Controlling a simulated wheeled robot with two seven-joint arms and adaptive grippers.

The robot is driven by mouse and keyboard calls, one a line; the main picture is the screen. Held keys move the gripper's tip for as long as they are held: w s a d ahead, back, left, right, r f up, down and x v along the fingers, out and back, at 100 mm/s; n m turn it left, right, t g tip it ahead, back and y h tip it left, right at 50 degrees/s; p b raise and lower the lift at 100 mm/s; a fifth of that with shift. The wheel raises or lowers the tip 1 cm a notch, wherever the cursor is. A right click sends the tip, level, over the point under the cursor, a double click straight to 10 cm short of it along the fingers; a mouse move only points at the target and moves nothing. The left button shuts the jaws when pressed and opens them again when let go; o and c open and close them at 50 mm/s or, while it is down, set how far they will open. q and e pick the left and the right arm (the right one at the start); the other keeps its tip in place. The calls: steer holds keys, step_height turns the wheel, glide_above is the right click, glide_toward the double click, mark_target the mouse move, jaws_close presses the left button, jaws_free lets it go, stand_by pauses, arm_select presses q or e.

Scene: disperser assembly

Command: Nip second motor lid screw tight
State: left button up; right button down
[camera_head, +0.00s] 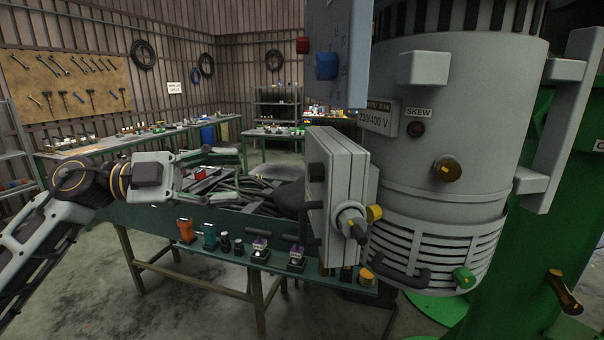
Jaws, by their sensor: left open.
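The grey motor (450,120) stands upright at the right, with a "SKEW" label on its side. A grey box with a flat plate like a lid (340,185) sits at its left side. A round grey fitting (350,222) with a dark handle and a yellow knob (375,213) are at the box's lower right. A brass knob (447,168) is on the motor's side. I cannot tell which part is the second lid screw. My left gripper (240,175) is open and empty, left of the box and apart from it. My right gripper is not in view.
A blue-grey panel (338,50) hangs above the box. A green column (560,230) stands at the right. The floor at front left is clear.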

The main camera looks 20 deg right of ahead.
mark_target(309, 173)
arm_select(q)
steer(key=d, duration=0.4)
steer(key=s+d+p, duration=0.1)
steer(key=d, duration=0.3)
steer(key=s+d, duration=0.1)
steer(key=d, duration=0.3)
steer(key=shift+d, duration=0.3)
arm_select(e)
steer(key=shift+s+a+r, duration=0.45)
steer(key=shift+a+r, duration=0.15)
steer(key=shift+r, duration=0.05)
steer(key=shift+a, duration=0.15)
arm_select(q)
steer(key=c, duration=1)
